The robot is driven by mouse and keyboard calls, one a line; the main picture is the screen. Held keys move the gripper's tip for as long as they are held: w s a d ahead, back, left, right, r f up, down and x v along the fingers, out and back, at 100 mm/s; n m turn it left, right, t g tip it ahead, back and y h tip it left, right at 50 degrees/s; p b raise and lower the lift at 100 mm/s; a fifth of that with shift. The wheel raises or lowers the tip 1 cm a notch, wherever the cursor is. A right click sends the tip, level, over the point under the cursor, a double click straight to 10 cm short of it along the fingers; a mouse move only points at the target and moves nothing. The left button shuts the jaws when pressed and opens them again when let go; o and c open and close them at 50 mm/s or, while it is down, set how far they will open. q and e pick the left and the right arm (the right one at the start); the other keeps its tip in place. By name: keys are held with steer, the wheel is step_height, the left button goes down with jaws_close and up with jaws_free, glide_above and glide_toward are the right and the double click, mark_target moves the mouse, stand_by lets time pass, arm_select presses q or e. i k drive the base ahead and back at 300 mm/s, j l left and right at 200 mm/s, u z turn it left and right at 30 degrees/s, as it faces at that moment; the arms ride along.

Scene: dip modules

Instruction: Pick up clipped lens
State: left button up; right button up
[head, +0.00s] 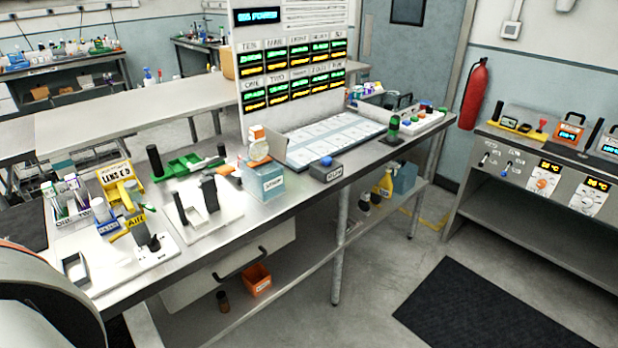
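A yellow box (115,176) whose label seems to read as lenses stands at the bench's left. I cannot make out its contents. Neither of my grippers shows in the head view.
Around the disc are a green tray (190,164), a white stand with black uprights (205,222), a dark box with a blue button (326,170) and a large white-tiled panel (333,137). A tall display board (293,75) rises behind. The floor in front is open.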

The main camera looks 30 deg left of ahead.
mark_target(258, 149)
steer(key=u, duration=0.65)
steer(key=i+l+u, duration=0.1)
steer(key=u, duration=0.3)
steer(key=i+l+u, duration=0.15)
steer(key=u, duration=0.3)
steer(key=l+u, duration=0.25)
steer(key=u, duration=0.15)
steer(key=i+l+u, duration=0.1)
steer(key=l+u, duration=0.2)
steer(key=l, duration=0.15)
steer(key=i+l+u, duration=0.1)
steer(key=l+u, duration=0.15)
steer(key=l, duration=0.25)
steer(key=l+u, duration=0.2)
steer(key=l, duration=0.75)
